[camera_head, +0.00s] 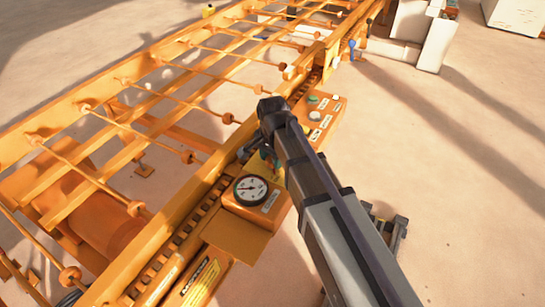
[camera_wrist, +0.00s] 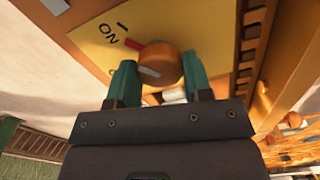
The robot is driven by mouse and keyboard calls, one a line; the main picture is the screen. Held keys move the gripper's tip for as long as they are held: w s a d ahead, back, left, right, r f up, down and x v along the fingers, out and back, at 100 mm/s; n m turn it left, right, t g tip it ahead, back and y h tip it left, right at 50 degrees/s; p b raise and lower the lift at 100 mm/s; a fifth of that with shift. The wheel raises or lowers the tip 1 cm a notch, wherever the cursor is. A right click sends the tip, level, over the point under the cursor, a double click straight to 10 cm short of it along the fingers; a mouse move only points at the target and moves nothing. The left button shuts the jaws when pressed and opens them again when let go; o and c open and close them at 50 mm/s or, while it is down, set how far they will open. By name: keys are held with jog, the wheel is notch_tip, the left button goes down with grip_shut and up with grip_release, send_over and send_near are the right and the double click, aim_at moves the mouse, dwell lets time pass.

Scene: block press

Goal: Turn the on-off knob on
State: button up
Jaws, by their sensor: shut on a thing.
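The on-off knob (camera_wrist: 158,64) is a round orange knob with a red mark and a pale mark on it. It sits on a yellow plate (camera_wrist: 95,38) printed "ON" in the wrist view. My gripper (camera_wrist: 157,78) has its two green fingers on either side of the knob, shut on it. The red mark lies on the side toward the "ON" print. In the head view my arm covers the knob, and a bit of my gripper (camera_head: 268,158) shows beside the orange panel.
A round dial gauge (camera_head: 250,190) sits on the orange panel left of my arm. Buttons including a green one (camera_head: 313,99) and a grey one (camera_head: 315,115) are on the panel right of my arm. The orange roller frame (camera_head: 130,130) runs along behind.

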aim_at(273, 158)
jog(key=shift+m, duration=1.3)
jog(key=o, duration=0.9)
jog(key=shift+r, duration=0.1)
notch_tip(273, 158, up, 11)
jog(key=p, duration=1.1)
jog(key=shift+f, duration=0.2)
